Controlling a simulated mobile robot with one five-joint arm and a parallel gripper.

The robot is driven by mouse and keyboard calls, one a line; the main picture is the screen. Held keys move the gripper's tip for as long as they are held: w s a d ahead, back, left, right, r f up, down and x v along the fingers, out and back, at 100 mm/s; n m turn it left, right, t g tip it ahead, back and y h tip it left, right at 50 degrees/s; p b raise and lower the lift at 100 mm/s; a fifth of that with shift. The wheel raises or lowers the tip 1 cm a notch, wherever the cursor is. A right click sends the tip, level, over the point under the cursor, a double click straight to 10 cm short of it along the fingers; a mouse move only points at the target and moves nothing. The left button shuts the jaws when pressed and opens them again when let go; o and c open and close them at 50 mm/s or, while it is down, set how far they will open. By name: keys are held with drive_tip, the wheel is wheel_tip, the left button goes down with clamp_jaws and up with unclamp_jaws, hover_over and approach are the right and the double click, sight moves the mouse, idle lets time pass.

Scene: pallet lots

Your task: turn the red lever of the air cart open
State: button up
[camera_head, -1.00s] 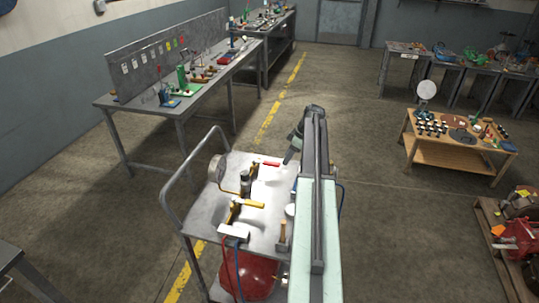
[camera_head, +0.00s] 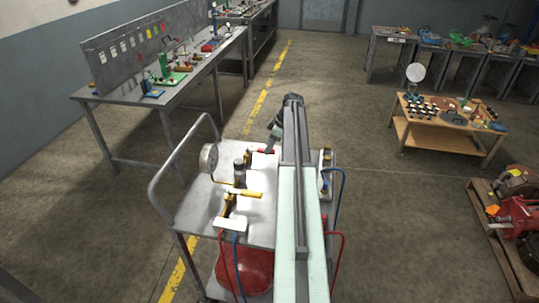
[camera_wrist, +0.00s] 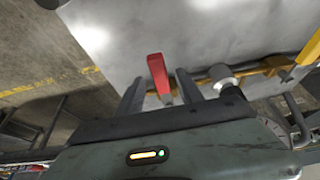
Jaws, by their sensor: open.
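The red lever (camera_wrist: 159,76) shows in the wrist view between the two dark fingers of my gripper (camera_wrist: 160,92). The fingers are open, with a gap on each side of the lever; I cannot tell whether either touches it. In the head view the red lever (camera_head: 261,151) is a small red piece at the far side of the grey air cart (camera_head: 197,190), beside my gripper (camera_head: 270,147). A yellow lever (camera_head: 243,193) sits nearer on the brass piping of the cart top. My arm hides the right part of the cart.
A red tank (camera_head: 243,270) sits below. A workbench (camera_head: 170,90) is at the left, a wooden table (camera_head: 440,152) at the right.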

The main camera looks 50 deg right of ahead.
drive_tip(key=shift+w+a+f, duration=0.15)
drive_tip(key=shift+w+f, duration=0.1)
drive_tip(key=shift+f, duration=0.4)
drive_tip(key=shift+r, duration=0.1)
clamp_jaws()
idle(0.9)
